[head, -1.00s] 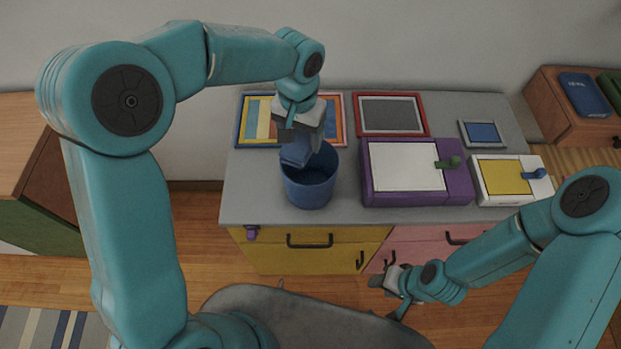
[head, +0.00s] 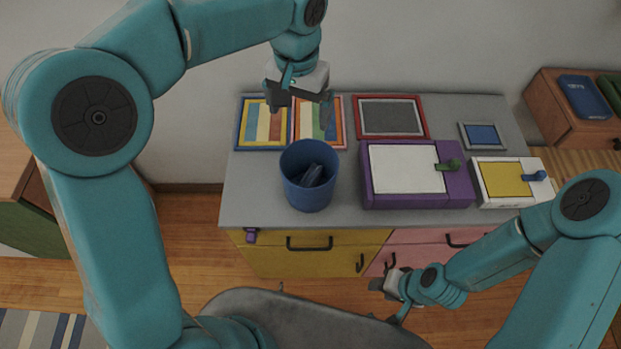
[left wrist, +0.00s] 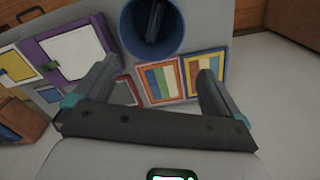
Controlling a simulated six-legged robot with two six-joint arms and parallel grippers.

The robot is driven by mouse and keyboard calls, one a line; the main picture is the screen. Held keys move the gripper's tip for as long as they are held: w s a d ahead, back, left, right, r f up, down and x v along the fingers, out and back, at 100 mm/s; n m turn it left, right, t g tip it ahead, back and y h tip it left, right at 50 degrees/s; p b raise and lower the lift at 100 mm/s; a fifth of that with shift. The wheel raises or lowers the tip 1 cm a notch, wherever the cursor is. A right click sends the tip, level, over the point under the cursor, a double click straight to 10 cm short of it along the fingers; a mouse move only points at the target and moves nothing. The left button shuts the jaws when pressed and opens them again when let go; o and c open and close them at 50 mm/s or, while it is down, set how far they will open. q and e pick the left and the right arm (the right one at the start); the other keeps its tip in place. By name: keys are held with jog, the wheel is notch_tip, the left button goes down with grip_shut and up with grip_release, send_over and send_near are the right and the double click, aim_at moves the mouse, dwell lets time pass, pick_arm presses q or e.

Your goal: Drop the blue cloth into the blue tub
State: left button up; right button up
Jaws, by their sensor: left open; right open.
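The blue tub (head: 309,198) stands upright on the grey top of the cabinet, left of the purple box. The blue cloth (head: 312,175) lies inside the tub, its folds showing below the rim. In the left wrist view the tub (left wrist: 178,45) is at the top with the dark blue cloth (left wrist: 154,22) in it. My left gripper (head: 300,112) is open and empty, raised above and behind the tub; its spread fingers also show in the left wrist view (left wrist: 160,90). My right gripper (head: 385,284) is open and empty, low in front of the cabinet.
Striped framed pictures (head: 268,122) and a red-framed grey board (head: 390,116) lie behind the tub. A purple box (head: 418,200) and a white-and-yellow box (head: 507,197) are to the right. The grey top (head: 250,200) is clear left of the tub.

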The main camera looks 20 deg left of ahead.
pick_arm(q)
notch_tip(320, 180, up, 8)
jog(key=shift+f, duration=0.25)
dwell(0.5)
